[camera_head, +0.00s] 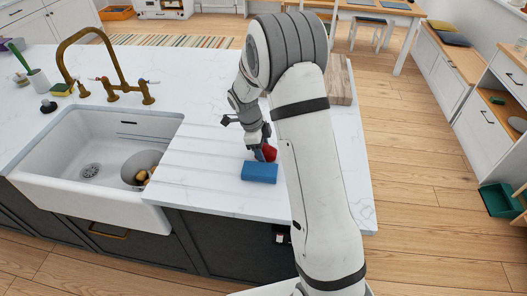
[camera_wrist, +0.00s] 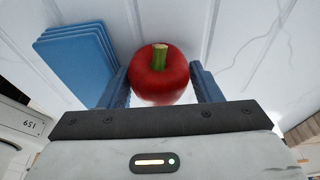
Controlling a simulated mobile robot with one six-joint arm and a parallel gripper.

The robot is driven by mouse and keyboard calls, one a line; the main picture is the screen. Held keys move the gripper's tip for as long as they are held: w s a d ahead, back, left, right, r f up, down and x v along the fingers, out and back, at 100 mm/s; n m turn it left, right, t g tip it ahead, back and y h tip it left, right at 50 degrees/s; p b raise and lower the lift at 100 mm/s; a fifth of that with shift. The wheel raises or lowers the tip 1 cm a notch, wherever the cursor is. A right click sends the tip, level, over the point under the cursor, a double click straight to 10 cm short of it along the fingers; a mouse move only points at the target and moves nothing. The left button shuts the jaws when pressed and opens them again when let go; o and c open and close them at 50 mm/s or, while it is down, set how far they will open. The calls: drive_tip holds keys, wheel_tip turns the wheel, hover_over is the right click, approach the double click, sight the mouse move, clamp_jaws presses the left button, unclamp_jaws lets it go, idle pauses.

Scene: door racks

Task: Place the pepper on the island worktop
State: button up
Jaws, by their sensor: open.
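The red pepper (camera_wrist: 160,78), with a green stem, shows between the two blue fingers of my gripper (camera_wrist: 162,92) in the wrist view. The fingers stand open on either side of it; small gaps seem to show, but contact is hard to judge. In the head view the pepper (camera_head: 270,153) is at my gripper (camera_head: 262,152), low over the white marble island worktop (camera_head: 200,190) and partly hidden by my arm. It appears to rest on the worktop, just behind a blue block-like item (camera_head: 259,172).
The blue item shows as stacked blue slabs (camera_wrist: 75,62) beside the pepper in the wrist view. A white sink (camera_head: 95,150) with a brass tap (camera_head: 95,65) is at left. Worktop left of my gripper is clear.

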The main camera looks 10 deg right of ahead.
drive_tip(key=shift+c, duration=0.6)
drive_tip(key=c, duration=0.6)
